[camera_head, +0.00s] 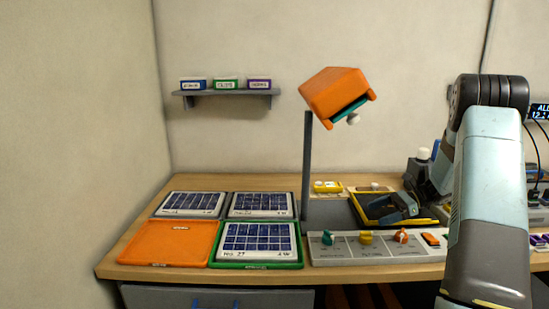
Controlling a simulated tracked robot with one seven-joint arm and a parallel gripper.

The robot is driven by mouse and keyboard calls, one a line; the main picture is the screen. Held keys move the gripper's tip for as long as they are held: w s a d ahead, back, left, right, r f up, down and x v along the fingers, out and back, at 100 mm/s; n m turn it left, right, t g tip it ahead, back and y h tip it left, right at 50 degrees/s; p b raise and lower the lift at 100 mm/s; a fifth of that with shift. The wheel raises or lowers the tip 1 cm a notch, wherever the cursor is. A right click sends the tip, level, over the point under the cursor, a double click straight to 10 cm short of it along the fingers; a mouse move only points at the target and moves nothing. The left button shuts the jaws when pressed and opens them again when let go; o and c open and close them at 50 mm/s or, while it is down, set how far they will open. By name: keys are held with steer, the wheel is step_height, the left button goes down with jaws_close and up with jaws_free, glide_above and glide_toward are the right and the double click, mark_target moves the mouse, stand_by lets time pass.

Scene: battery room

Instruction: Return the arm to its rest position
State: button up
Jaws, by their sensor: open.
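My arm (490,170) rises at the right of the view, bends at a dark elbow joint near the top, and its far part runs down behind toward the bench. My gripper (385,207), dark blue-grey, appears low over a black tray with a yellow rim (428,222). Its jaws are open, and I see nothing held between them. The wrist is partly hidden behind the near arm link. I cannot tell whether the gripper touches the tray.
A grey panel with coloured knobs (338,252) lies in front of the tray. An orange box-shaped head (335,92) stands on a post (307,165). Solar-like panels (258,238) and an empty orange tray (165,243) are at left. A wall shelf (225,97) holds small boxes.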

steer(key=shift+s, duration=0.35)
steer(key=shift+s+a+r, duration=0.15)
steer(key=shift+s+r, duration=0.1)
steer(key=shift+r, duration=0.15)
steer(key=shift+a+r+n+h, duration=0.25)
steer(key=shift+n+h, duration=0.05)
steer(key=s+a+r+n+h, duration=0.3)
steer(key=s+a+r+n, duration=0.15)
steer(key=s+r, duration=0.3)
steer(key=s+a+r+n+h, duration=0.3)
steer(key=s+a+r+h, duration=0.15)
steer(key=s+r, duration=0.3)
steer(key=s+a+r+n+t+h, duration=0.1)
steer(key=s+r+n+t+h, duration=0.1)
steer(key=s+n, duration=0.3)
steer(key=s+a+r+n+t+h, duration=0.1)
steer(key=s+r+n+t+h, duration=0.2)
steer(key=s, duration=1.1)
steer(key=shift+s+a+r+n, duration=0.25)
steer(key=shift+a+r+n, duration=0.1)
steer(key=shift+r+n, duration=0.45)
steer(key=shift+h, duration=0.25)
